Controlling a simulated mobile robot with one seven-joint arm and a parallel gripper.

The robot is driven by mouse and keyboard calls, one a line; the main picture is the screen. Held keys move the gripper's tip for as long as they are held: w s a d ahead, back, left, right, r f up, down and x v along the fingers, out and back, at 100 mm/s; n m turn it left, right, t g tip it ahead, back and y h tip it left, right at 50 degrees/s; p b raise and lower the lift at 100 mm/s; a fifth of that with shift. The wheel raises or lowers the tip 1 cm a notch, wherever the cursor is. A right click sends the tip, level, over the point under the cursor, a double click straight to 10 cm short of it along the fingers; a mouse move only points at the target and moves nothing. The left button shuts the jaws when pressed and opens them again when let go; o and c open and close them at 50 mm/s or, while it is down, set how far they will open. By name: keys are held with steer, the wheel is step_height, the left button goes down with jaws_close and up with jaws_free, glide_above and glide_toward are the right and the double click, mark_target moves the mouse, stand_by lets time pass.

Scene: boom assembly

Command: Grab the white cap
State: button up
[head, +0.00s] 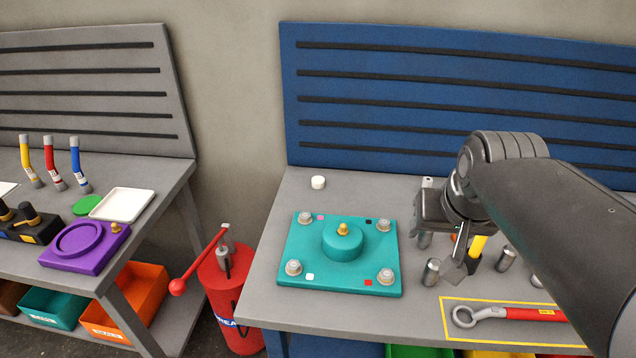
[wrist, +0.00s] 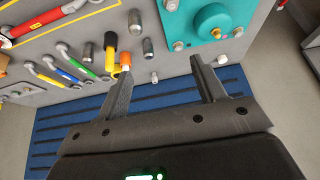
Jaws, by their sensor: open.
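The white cap (head: 318,182) is a small round piece on the grey workbench, behind the teal base plate (head: 300,262) and close to the blue back panel. In the wrist view the white cap (wrist: 222,60) shows just right of the right finger, apart from it. My gripper (head: 452,262) is over the bench, right of the teal plate and well right of the cap in the head view. In the wrist view my gripper (wrist: 160,68) has its fingers wide apart, with nothing held between them.
Several metal cylinders, one of them (head: 431,271), stand near my gripper. A red-handled wrench (head: 510,314) lies in a yellow outline at the front. Metal studs and a central yellow knob rise from the teal plate. The bench around the cap is clear.

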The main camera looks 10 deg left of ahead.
steer(key=w+a+r, duration=0.2)
steer(key=w+a, duration=0.2)
steer(key=w, duration=0.9)
steer(key=g, duration=0.1)
glide_above(318, 181)
steer(key=s, duration=0.2)
steer(key=shift+n, duration=0.3)
step_height(318, 181, down, 24)
steer(key=shift+r, duration=0.1)
steer(key=shift+x, duration=2.8)
steer(key=shift+s, duration=0.2)
steer(key=shift+c, duration=0.2)
steer(key=c, duration=0.9)
